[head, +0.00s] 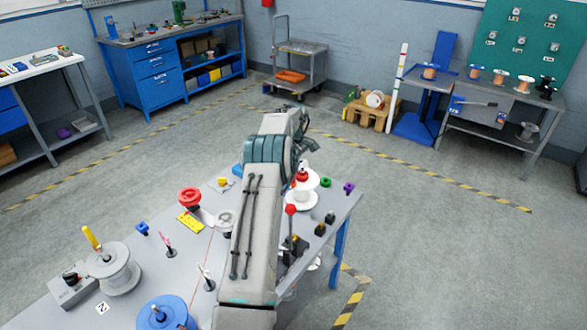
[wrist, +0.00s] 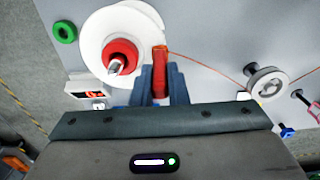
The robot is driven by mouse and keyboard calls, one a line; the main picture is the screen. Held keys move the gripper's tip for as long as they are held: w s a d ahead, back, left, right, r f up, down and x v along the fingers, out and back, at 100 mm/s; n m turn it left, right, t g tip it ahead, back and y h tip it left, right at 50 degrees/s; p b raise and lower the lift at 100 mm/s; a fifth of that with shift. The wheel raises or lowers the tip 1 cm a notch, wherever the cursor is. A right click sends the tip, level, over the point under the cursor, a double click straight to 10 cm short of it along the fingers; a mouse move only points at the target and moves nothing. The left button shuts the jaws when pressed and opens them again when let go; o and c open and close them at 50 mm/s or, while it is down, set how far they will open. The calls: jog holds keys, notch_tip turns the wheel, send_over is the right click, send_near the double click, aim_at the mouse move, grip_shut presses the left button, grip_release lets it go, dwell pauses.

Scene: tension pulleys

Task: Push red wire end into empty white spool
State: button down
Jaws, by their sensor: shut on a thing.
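The white spool (wrist: 97,28) is at the upper left of the wrist view, with a red hub (wrist: 120,57) and a metal tip at its middle. No wire is seen wound on it. In the head view the spool (head: 305,192) stands at the table's far right, partly behind my arm. My gripper (wrist: 157,82) is shut on the red wire end (wrist: 160,70), an upright red piece between its blue-grey fingers. It is at the spool's right rim; whether it touches cannot be told. The thin red wire (wrist: 215,62) runs right from it.
The wire reaches a grey pulley (wrist: 266,84) at the right. A green ring (wrist: 65,32) lies left of the spool. A red-knobbed lever (head: 290,210) stands near the spool. A blue spool (head: 163,312) and a grey spool (head: 117,275) stand at the table's near left.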

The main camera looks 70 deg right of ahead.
jog(key=c, duration=1.3)
grip_release()
jog(key=shift+c, duration=0.2)
jog(key=o, duration=0.3)
jog(key=shift+o, duration=0.2)
jog(key=shift+r, duration=0.15)
jog(key=shift+r+p, duration=2.2)
jog(key=shift+r, duration=1.2)
